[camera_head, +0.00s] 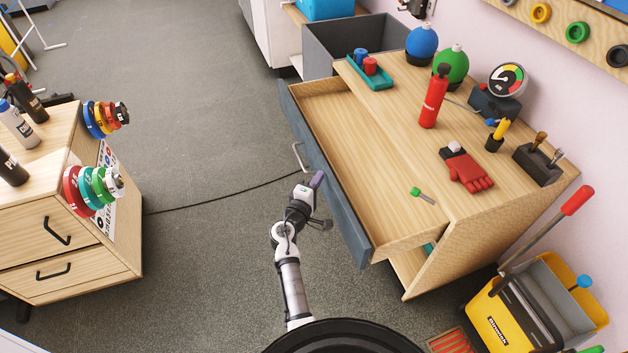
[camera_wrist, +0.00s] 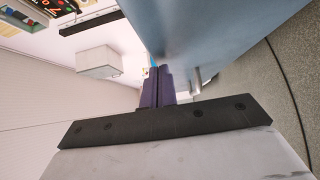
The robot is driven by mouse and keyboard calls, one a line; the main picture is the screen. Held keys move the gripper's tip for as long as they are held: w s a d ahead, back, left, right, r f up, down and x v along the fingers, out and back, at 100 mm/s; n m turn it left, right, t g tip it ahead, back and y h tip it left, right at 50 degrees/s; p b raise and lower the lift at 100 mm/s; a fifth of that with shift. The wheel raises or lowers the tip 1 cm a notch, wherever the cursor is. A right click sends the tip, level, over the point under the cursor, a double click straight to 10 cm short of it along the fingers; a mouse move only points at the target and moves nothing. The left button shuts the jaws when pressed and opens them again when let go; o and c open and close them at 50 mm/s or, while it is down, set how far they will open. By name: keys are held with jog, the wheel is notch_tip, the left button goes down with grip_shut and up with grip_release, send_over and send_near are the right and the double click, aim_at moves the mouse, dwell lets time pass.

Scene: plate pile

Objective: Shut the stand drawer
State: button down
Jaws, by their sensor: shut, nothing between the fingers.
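The stand drawer (camera_head: 333,185) is pulled well out of the wooden stand (camera_head: 410,130). Its front is dark blue-grey, with a pale bar handle (camera_head: 299,157) on the outer face, and its inside looks empty. My gripper (camera_head: 317,179) is outside the drawer front, just right of and below the handle in the head view. Its purple fingers are shut together with nothing between them. In the wrist view the fingers (camera_wrist: 158,88) point along the blue drawer front (camera_wrist: 215,45), very close to it. I cannot tell whether they touch it.
On the stand top are a red bottle (camera_head: 433,97), a red glove (camera_head: 466,170), a teal tray (camera_head: 371,75) and a gauge (camera_head: 507,80). A yellow mop bucket (camera_head: 510,315) stands at the lower right. A wooden cabinet (camera_head: 60,230) is at left. A cable (camera_head: 215,205) crosses the clear floor.

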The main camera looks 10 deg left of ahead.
jog(key=w+d+b, duration=0.2)
jog(key=w+d, duration=0.9)
jog(key=d, duration=0.5)
jog(key=shift+d, duration=0.3)
jog(key=shift+a+b, duration=0.1)
jog(key=shift+b, duration=0.2)
